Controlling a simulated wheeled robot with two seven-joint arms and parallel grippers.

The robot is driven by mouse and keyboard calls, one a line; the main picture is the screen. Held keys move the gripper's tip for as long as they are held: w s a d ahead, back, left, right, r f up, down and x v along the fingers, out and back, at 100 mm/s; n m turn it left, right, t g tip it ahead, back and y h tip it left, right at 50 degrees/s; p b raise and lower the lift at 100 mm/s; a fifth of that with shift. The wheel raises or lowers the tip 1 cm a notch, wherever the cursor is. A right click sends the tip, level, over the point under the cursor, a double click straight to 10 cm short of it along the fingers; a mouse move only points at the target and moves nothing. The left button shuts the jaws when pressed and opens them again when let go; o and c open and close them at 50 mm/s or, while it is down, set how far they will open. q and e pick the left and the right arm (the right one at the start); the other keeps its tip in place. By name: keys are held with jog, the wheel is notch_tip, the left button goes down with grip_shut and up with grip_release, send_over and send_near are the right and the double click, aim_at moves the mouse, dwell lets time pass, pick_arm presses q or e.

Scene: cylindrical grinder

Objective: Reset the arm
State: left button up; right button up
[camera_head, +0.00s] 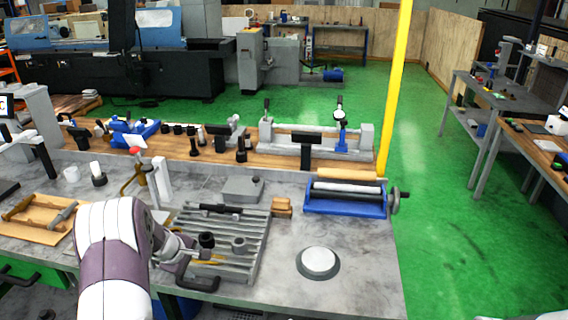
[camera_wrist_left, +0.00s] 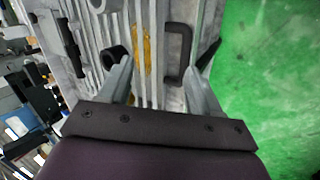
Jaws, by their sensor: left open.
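My left arm, white and purple, comes in from the lower left of the head view. Its left gripper (camera_head: 208,254) is over the left front part of a ridged grey plate (camera_head: 257,232) on the bench. In the left wrist view the left gripper (camera_wrist_left: 165,68) is open, with its two grey fingers spread and nothing held between them. Beyond the fingers lie the ridged plate, a yellow-orange piece (camera_wrist_left: 140,48) and a black handle (camera_wrist_left: 180,50). My right gripper is not in view.
The grey bench (camera_head: 350,275) carries a round white-topped disc (camera_head: 318,262), a blue-framed roller unit (camera_head: 346,196), a grey block (camera_head: 243,189) and a wooden tray (camera_head: 22,232). A yellow post (camera_head: 396,85) stands behind. Green floor lies open to the right.

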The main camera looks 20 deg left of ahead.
pick_arm(q)
jog(key=s+d+r+m+g+b, duration=0.1)
jog(key=s+d+r+m+g, duration=0.1)
jog(key=s+d+m, duration=0.6)
jog(key=s+d+r+m+g+b, duration=0.1)
jog(key=s+d+r+m+g, duration=0.1)
jog(key=s+d+m, duration=0.7)
jog(key=s+d, duration=0.4)
jog(key=d, duration=0.2)
jog(key=shift+r+g+y+b, duration=0.2)
jog(key=shift+g+y+b, duration=0.1)
jog(key=shift+b, duration=0.05)
jog(key=shift+a, duration=0.1)
